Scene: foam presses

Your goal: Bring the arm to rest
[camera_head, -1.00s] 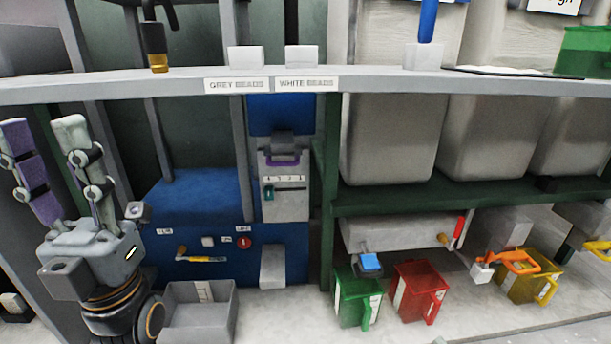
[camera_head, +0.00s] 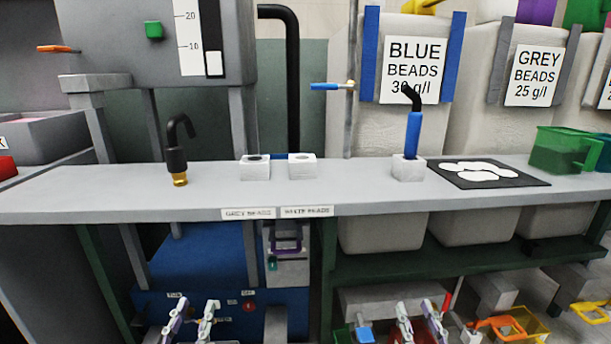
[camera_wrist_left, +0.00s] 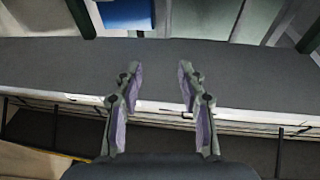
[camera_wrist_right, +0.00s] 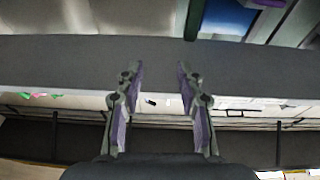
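My left gripper (camera_head: 191,322) points up at the bottom of the head view, in front of the blue machine. In the left wrist view its two fingers (camera_wrist_left: 157,88) stand apart with nothing between them. My right gripper (camera_head: 420,322) points up at the bottom of the head view, in front of the coloured jugs. In the right wrist view its fingers (camera_wrist_right: 159,88) are also apart and empty. Most of both arms lies below the head view.
A long grey shelf (camera_head: 110,192) crosses above both grippers. It bears white blocks, a blue-handled tool (camera_head: 414,135) and a black mat (camera_head: 520,182). A green jug (camera_head: 340,328), a yellow jug (camera_head: 535,325) and orange and yellow handles stand below on the right.

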